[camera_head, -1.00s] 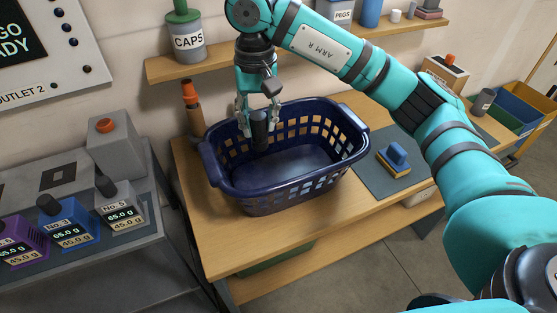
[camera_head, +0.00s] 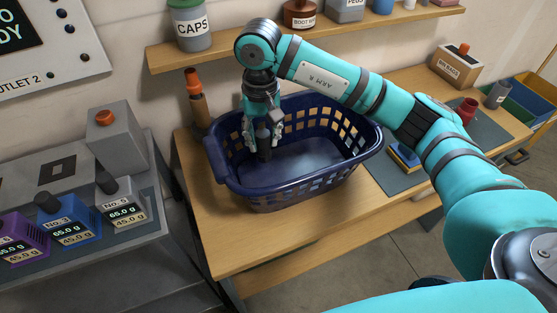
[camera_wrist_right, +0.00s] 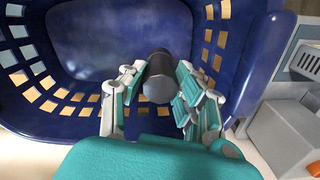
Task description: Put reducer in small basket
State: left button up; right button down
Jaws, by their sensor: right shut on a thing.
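The dark blue basket (camera_head: 270,196) with square holes stands on the wooden table; it also fills much of the right wrist view (camera_wrist_right: 260,60). My right gripper (camera_head: 262,146) points down inside the left part of the basket. It is shut on a dark grey, roughly cylindrical piece, the reducer (camera_head: 264,154). In the right wrist view the reducer (camera_wrist_right: 158,72) sits between the fingers, over the basket's floor. I cannot tell whether it touches the floor. My left gripper is not in view.
An orange-topped bottle (camera_head: 194,95) stands behind the basket's left end. A blue block (camera_head: 405,154) lies on a grey mat to the right. A shelf (camera_head: 220,50) with jars runs above. Weighing boxes (camera_head: 118,208) stand at left. The table front is clear.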

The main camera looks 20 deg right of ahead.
aim_at(265, 159)
notch_tip(265, 159, down, 3)
jog(key=shift+s+r+p, duration=0.15)
jog(key=shift+p, duration=0.2)
jog(key=shift+f+p, duration=0.6)
jog(key=shift+f, duration=1.75)
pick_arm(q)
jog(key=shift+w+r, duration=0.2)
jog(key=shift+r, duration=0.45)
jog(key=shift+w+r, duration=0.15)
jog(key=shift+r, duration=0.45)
pick_arm(e)
jog(key=shift+f, duration=0.1)
jog(key=c, duration=1)
grip_release()
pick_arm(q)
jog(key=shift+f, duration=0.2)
pick_arm(e)
jog(key=shift+o, duration=0.2)
